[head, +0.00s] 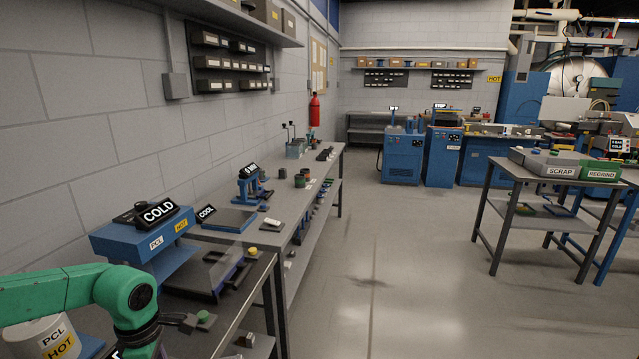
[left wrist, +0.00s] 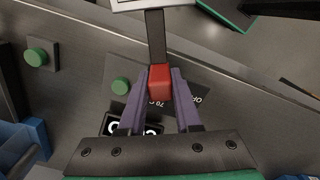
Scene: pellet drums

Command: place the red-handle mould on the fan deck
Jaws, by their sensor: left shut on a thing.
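My left gripper (left wrist: 160,88) is shut on a red handle (left wrist: 160,80) in the left wrist view. A dark bar runs from the handle to a pale plate (left wrist: 140,4), cut off at the top edge; this appears to be the mould. In the head view my green left arm comes in at the lower left, and its gripper and the mould cannot be made out there. A flat blue-edged deck (head: 230,220) beside a COOL sign (head: 206,213) lies on the left bench; I cannot tell for sure that it is the fan deck. My right gripper is not in view.
A blue press with a COLD sign (head: 157,212) stands on the near left bench. A green button (left wrist: 120,87) on a dark panel is close to my left fingers, and another green button (left wrist: 37,57) is further left. The floor (head: 400,260) in the middle is clear.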

